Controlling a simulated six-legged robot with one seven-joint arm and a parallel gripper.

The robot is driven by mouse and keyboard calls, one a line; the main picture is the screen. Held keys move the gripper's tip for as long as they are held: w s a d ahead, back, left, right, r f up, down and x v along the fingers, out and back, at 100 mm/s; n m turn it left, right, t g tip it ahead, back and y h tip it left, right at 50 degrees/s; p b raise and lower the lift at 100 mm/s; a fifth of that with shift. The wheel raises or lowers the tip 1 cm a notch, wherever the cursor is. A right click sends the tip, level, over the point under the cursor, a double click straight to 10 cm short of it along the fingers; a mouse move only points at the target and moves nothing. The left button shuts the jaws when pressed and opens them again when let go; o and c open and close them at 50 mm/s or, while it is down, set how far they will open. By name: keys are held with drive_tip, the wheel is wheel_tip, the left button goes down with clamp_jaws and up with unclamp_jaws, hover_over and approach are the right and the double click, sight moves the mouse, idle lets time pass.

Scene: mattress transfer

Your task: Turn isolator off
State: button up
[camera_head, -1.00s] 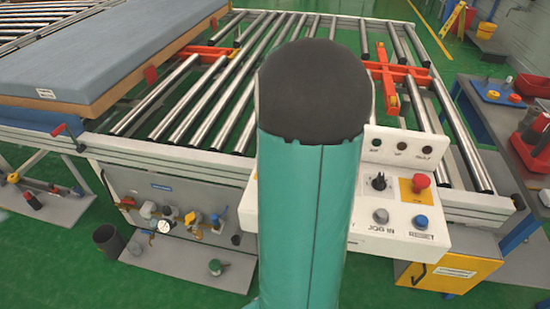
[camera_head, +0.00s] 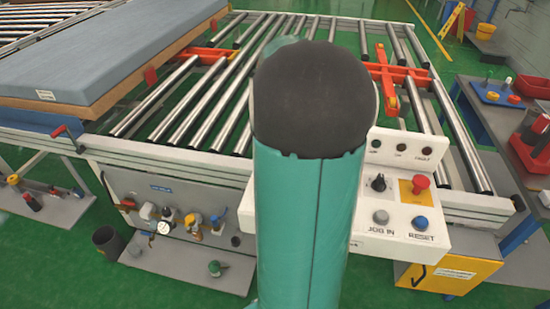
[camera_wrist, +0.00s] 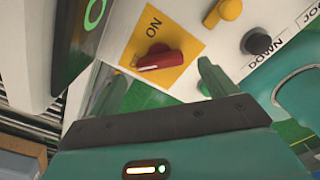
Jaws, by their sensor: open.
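The isolator is a red rotary handle (camera_wrist: 160,60) on a yellow square plate (camera_wrist: 150,28) in the wrist view. The word ON is printed on the plate beside the handle. My gripper (camera_wrist: 162,73) is open, with one green finger on either side of the handle in the picture. I cannot tell whether either finger touches it. In the head view my arm stands in front of the console, and the isolator and my gripper are hidden.
A yellow knob (camera_wrist: 230,9) and a black DOWN button (camera_wrist: 257,43) sit right of the isolator. The white console (camera_head: 385,215) carries a red mushroom button (camera_head: 420,182), a blue RESET button (camera_head: 420,223) and a JOG IN button (camera_head: 381,216). A roller conveyor (camera_head: 195,110) lies behind.

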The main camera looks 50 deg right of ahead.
wheel_tip(320, 180, up, 10)
idle(0.3)
idle(0.4)
drive_tip(key=w+a+r+m+t+h, duration=0.1)
drive_tip(key=w+a+m, duration=0.15)
drive_tip(key=a, duration=0.75)
drive_tip(key=w+a+r+m+t, duration=0.15)
drive_tip(key=a+m, duration=0.25)
drive_tip(key=a, duration=0.6)
drive_tip(key=s+a+f+m+t, duration=0.1)
drive_tip(key=s+a+m, duration=0.1)
drive_tip(key=a, duration=0.3)
drive_tip(key=s+a+f+m+t, duration=0.1)
drive_tip(key=s+a+m, duration=0.1)
drive_tip(key=a, duration=0.4)
drive_tip(key=s+a+m+t+y, duration=0.1)
drive_tip(key=s+a+m, duration=0.1)
drive_tip(key=a, duration=0.3)
drive_tip(key=shift+s+a+f+m, duration=0.2)
drive_tip(key=shift+s+f+m, duration=0.2)
drive_tip(key=shift+m, duration=0.25)
